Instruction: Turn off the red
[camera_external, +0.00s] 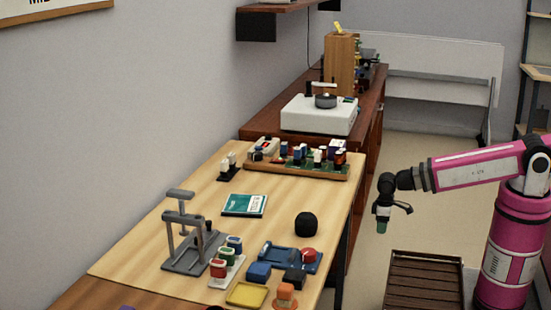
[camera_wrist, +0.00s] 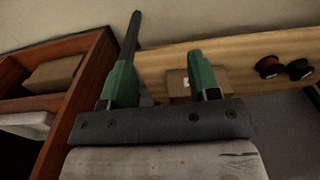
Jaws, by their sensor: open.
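A small row of coloured switch-like pieces stands at the front of the light wooden table (camera_external: 185,225): a red one (camera_external: 218,268) nearest, then a green one (camera_external: 226,255) and a blue one (camera_external: 235,242). Whether they are on or off is too small to tell. Another red round piece (camera_external: 309,256) sits on a blue base (camera_external: 276,256). My gripper (camera_external: 382,226) hangs in the air right of the table, apart from all these. In the wrist view its green fingers (camera_wrist: 162,78) are open with nothing held.
A black dome (camera_external: 306,225), a teal book (camera_external: 244,205) and a grey stand (camera_external: 187,245) are on the table. A long board of parts (camera_external: 300,168) lies at its far end. A brown slatted crate (camera_external: 424,280) stands below my arm. The wrist view shows two dark round pieces (camera_wrist: 284,68).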

